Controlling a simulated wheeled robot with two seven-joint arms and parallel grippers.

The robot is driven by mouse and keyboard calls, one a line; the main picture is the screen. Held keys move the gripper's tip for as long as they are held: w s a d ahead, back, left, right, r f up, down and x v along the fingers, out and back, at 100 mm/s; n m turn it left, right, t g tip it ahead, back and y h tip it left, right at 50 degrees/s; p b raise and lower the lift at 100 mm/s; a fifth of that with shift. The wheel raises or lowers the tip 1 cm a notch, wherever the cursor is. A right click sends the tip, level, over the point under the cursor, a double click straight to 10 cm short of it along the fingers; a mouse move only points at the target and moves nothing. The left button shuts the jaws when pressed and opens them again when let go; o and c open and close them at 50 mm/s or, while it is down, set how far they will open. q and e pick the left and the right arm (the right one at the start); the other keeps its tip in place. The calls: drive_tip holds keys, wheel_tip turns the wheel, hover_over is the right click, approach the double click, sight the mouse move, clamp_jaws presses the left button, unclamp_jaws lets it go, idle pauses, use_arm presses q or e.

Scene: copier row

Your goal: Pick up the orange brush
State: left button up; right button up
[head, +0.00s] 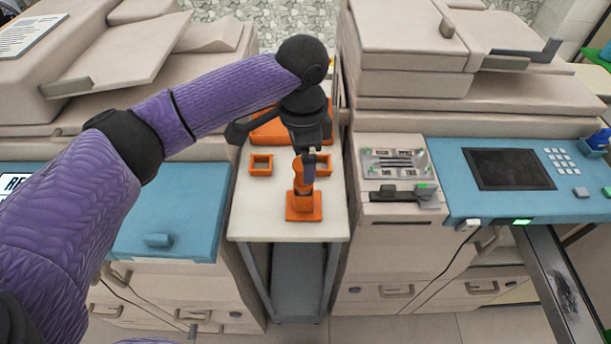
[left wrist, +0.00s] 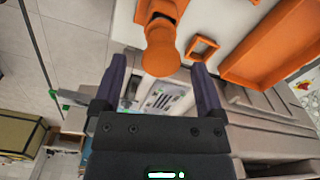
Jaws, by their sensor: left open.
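The orange brush (head: 299,176) stands upright on a square orange base (head: 304,208) near the front of the narrow white table. In the left wrist view its rounded orange end (left wrist: 161,55) lies between the two fingertips in the picture. My left gripper (head: 308,168) is above the brush and partly hides it in the head view. In the left wrist view its jaws (left wrist: 160,68) are open and empty, one purple finger on each side of the orange end. I cannot tell whether a finger touches it. My right gripper is not in view.
Two small orange square frames (head: 261,165) and a larger orange tray (head: 263,133) lie behind the brush on the white table (head: 287,228). Copiers flank the table closely, with a blue panel (head: 172,220) left and a control panel (head: 518,170) right. The table's front corners are clear.

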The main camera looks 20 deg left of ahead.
use_arm(q)
wheel_tip(320, 180, down, 6)
drive_tip(key=shift+w+r+b, duration=0.1)
drive_tip(key=shift+r+b, duration=0.1)
drive_tip(key=shift+b, duration=0.5)
drive_tip(key=shift+c, duration=0.9)
clamp_jaws()
wheel_tip(320, 180, up, 10)
drive_tip(key=p, duration=0.2)
drive_tip(key=shift+r+p, duration=0.1)
drive_tip(key=shift+p, duration=0.2)
drive_tip(key=c, duration=0.6)
unclamp_jaws()
clamp_jaws()
